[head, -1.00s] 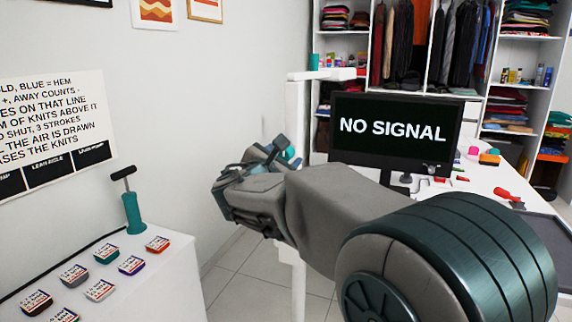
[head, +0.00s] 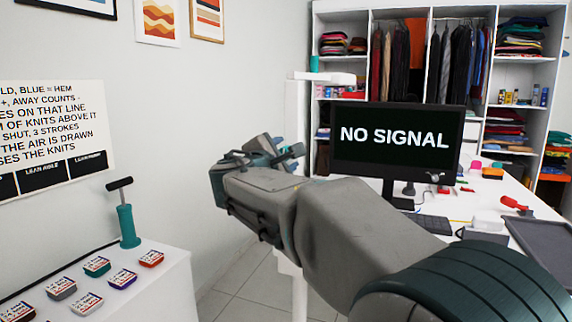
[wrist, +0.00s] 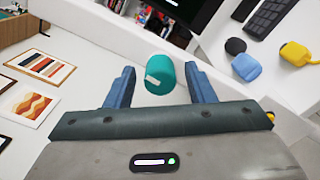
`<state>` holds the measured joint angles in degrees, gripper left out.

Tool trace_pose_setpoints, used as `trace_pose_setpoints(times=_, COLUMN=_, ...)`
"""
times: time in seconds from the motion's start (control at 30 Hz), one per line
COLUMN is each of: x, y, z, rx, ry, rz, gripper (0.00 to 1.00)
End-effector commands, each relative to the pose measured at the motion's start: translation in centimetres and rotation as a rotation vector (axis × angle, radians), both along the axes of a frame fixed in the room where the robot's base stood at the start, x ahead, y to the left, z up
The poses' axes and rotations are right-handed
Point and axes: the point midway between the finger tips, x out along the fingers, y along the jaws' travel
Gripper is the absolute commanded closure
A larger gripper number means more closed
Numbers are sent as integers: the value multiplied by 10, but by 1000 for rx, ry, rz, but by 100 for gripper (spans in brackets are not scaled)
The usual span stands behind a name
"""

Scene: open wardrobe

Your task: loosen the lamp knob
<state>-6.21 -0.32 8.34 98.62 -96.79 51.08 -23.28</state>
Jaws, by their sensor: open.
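A teal cylindrical knob (wrist: 160,75) with a pale mark on it shows in the wrist view, between and just beyond my two blue fingertips. My gripper (wrist: 160,88) is open, with one finger on each side of the knob and visible gaps. In the head view my gripper (head: 272,152) is in front of the white post (head: 296,120). A short white arm (head: 325,77) tops the post, and a small teal cylinder (head: 314,63) stands on that arm. I cannot tell whether this cylinder is the same knob.
A monitor (head: 395,140) reading NO SIGNAL stands on the white desk at right, with a keyboard (head: 430,223) and a dark tray (head: 545,245). At left, a white cabinet (head: 165,285) holds a teal hand pump (head: 127,222) and several small labelled blocks. Floor shows between.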

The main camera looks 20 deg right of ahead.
Motion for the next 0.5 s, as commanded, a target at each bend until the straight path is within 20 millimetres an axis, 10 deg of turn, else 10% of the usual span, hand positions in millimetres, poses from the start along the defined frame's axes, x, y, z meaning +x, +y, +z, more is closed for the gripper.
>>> trace_pose_setpoints(times=0.5, x=0, y=0, z=0, rx=58, ry=-41, rz=1, gripper=51)
